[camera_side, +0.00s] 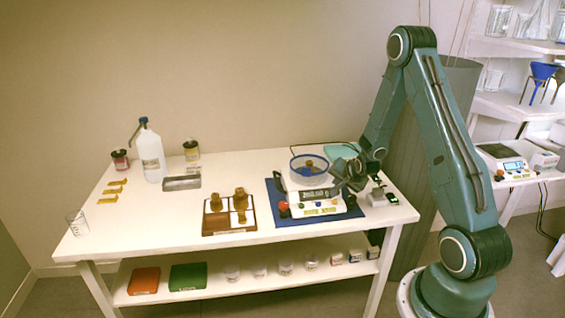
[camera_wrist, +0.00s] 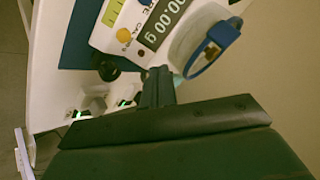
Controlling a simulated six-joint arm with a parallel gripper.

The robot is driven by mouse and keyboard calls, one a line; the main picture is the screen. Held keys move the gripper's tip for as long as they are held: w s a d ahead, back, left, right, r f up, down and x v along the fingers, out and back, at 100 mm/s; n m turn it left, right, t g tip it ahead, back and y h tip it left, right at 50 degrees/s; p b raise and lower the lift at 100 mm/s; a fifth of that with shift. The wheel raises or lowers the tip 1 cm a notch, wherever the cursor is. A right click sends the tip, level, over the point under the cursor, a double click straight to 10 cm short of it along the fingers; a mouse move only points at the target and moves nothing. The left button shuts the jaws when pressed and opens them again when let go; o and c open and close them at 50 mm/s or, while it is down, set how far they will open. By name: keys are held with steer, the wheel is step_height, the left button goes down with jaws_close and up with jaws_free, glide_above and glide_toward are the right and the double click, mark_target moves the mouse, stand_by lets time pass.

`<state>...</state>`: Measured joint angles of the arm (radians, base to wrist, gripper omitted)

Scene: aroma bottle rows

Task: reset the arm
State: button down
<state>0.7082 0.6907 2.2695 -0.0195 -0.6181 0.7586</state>
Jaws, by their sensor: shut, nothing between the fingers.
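My arm (camera_side: 440,110) stands at the right of the table, bent at the elbow with its forearm hanging down. My gripper (camera_side: 343,180) is at the right side of the white scale (camera_side: 300,207), close to the bowl. In the wrist view its fingertips (camera_wrist: 159,75) are together with nothing between them, beside the scale's display (camera_wrist: 160,22), which shows zeros. A clear blue-rimmed bowl (camera_side: 296,174) sits on the scale with something brown inside. Whether the gripper touches the scale cannot be told.
The scale stands on a blue mat (camera_side: 352,212). A brown tray (camera_side: 209,228) with several brown bottles is to its left. Small items (camera_side: 380,196) stand right of the mat. A white wash bottle (camera_side: 152,160), jars, a metal tray (camera_side: 181,183) and a glass (camera_side: 77,224) are further left.

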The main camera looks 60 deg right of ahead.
steer(key=a+r+n+y, duration=0.3)
steer(key=a+r+n, duration=0.5)
steer(key=a+r, duration=0.95)
steer(key=s+a+r+n+y, duration=0.1)
steer(key=s+a+r+n, duration=0.3)
steer(key=s+a, duration=0.3)
steer(key=s+a+r+n+g+y, duration=0.1)
steer(key=s+a+r+n, duration=0.3)
steer(key=s, duration=0.8)
steer(key=a, duration=0.2)
steer(key=shift+s+a+r+n+g+y, duration=0.2)
steer(key=shift+a+r+n+g+y, duration=0.1)
steer(key=shift+a+r+n+y, duration=0.1)
